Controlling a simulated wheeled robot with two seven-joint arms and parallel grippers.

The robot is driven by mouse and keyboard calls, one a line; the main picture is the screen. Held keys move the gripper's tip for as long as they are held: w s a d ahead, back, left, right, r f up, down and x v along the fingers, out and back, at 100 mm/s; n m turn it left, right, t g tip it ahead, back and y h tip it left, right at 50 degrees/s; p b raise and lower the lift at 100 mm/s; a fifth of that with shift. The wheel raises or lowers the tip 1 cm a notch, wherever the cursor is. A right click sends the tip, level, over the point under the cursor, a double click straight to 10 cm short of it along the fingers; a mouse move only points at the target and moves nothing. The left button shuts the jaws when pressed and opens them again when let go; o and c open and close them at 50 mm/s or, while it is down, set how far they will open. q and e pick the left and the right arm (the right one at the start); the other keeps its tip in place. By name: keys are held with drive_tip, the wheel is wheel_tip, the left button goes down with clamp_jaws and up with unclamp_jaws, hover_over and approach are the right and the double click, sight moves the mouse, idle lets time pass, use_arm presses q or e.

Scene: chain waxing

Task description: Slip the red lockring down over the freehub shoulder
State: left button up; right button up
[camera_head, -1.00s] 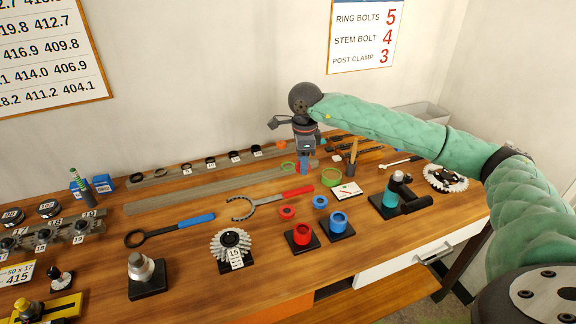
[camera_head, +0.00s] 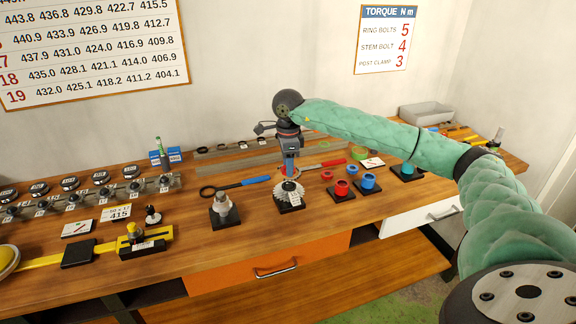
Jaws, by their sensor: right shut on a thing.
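My right gripper (camera_head: 290,172) hangs pointing down over the bench, with a narrow blue part at its lower end. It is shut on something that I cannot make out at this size. Its tip is just above or at the pale toothed sprocket stack (camera_head: 288,189) on a black block; I cannot tell whether they touch. A silver stepped hub-like body (camera_head: 222,206) stands upright on a black block to the left, perhaps the freehub. My left gripper is not in view.
A red cup (camera_head: 342,188) and a blue cup (camera_head: 368,181) stand on black bases at right. A yellow gauge (camera_head: 145,241) lies front left. The bench front is mostly clear.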

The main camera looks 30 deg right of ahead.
drive_tip(key=shift+w+d+f, duration=0.3)
drive_tip(key=shift+d+f, duration=0.1)
drive_tip(key=shift+f, duration=0.2)
drive_tip(key=shift+s+a+f, duration=0.15)
drive_tip(key=shift+a, duration=0.1)
drive_tip(key=shift+f, duration=0.25)
drive_tip(key=shift+d+f+b, duration=0.2)
drive_tip(key=shift+f+b, duration=0.1)
drive_tip(key=shift+f, duration=0.65)
drive_tip(key=shift+a+f, duration=0.1)
drive_tip(key=shift+f, duration=0.15)
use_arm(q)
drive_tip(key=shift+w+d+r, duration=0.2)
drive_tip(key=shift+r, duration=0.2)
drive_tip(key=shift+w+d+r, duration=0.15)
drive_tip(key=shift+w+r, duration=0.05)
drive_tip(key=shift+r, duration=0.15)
use_arm(e)
drive_tip(key=shift+f, duration=0.1)
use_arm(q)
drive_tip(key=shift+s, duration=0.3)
